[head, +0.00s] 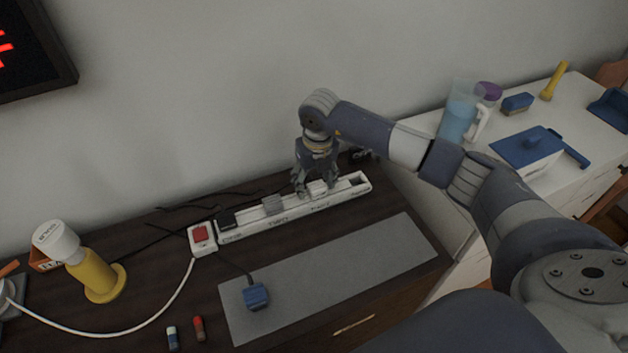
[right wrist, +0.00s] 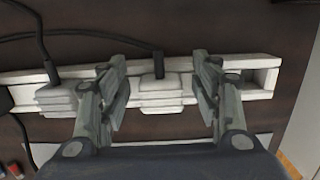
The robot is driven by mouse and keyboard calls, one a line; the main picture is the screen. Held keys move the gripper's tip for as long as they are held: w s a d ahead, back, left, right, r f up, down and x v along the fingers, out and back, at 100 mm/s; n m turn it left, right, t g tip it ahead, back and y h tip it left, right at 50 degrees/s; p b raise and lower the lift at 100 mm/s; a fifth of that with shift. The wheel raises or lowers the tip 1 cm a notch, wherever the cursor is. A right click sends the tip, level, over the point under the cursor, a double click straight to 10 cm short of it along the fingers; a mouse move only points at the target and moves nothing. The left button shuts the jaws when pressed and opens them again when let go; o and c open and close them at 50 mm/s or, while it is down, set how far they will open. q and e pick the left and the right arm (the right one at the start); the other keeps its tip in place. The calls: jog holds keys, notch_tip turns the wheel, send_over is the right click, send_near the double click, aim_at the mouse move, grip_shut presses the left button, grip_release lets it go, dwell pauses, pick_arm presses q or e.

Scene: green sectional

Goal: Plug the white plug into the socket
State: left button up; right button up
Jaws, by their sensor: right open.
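A white plug (head: 317,187) with a black cord sits on the long white power strip (head: 290,221). It also shows in the right wrist view (right wrist: 160,93), upright over the strip; the socket under it is hidden, and I cannot tell how deep it sits. My right gripper (head: 315,192) is open above the strip. In the right wrist view its fingers (right wrist: 164,98) stand on either side of the white plug, with gaps between. My left gripper is not in view.
A grey plug (head: 273,203) and a black plug (head: 227,218) sit further left on the strip. A blue plug (head: 256,296) lies on the grey mat (head: 340,285). A yellow lamp (head: 100,277) stands left. A pitcher (head: 459,112) stands on the white cabinet at right.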

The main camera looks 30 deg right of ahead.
aim_at(317, 185)
notch_tip(317, 185, up, 12)
jog(key=s, duration=0.1)
jog(key=shift+s, duration=0.2)
jog(key=shift+f, duration=0.15)
dwell(0.4)
